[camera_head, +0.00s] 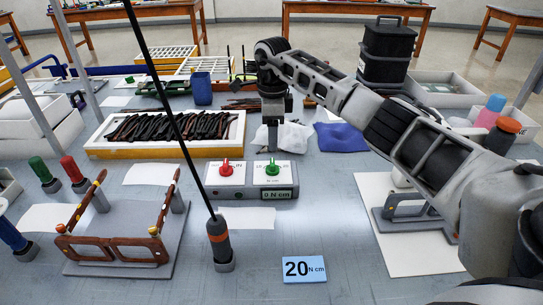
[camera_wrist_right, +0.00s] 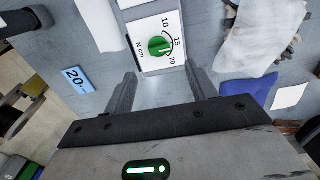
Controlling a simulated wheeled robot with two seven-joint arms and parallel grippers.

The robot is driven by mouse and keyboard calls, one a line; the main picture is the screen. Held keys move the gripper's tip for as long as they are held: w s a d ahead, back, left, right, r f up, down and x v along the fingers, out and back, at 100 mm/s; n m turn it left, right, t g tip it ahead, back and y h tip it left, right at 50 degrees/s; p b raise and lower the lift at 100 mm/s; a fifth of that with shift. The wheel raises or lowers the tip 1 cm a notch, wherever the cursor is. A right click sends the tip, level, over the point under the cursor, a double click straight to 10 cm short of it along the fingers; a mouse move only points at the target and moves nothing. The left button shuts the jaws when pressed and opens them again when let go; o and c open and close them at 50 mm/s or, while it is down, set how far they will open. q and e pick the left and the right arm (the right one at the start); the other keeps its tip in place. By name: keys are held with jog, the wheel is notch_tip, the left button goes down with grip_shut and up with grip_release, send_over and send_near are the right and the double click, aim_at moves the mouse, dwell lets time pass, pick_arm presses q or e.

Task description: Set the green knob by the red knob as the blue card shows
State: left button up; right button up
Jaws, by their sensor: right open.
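The green knob (camera_head: 272,168) is on the right white plate of a grey box (camera_head: 277,194) whose display seems to read 0 N cm. The red knob (camera_head: 226,167) is on the white plate to its left. The blue card (camera_head: 304,269) lies in front and reads 20 N cm; it also shows in the right wrist view (camera_wrist_right: 77,80). My right gripper (camera_head: 272,140) hangs behind the green knob, apart from it. In the right wrist view my gripper (camera_wrist_right: 160,84) is open and empty, with the green knob (camera_wrist_right: 160,46) beyond its fingertips, beside the marks 10, 15 and 20. My left gripper is out of view.
A screwdriver (camera_head: 219,243) with a long black shaft stands upright in front left of the knobs. Brown eyeglass frames (camera_head: 110,247) rest on a stand at the left. A white tray of dark temple pieces (camera_head: 165,127) and a blue cloth (camera_head: 342,136) lie behind.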

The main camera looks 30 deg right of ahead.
aim_at(272, 162)
notch_tip(272, 162, down, 8)
jog(key=shift+f, duration=0.2)
jog(key=c, duration=1)
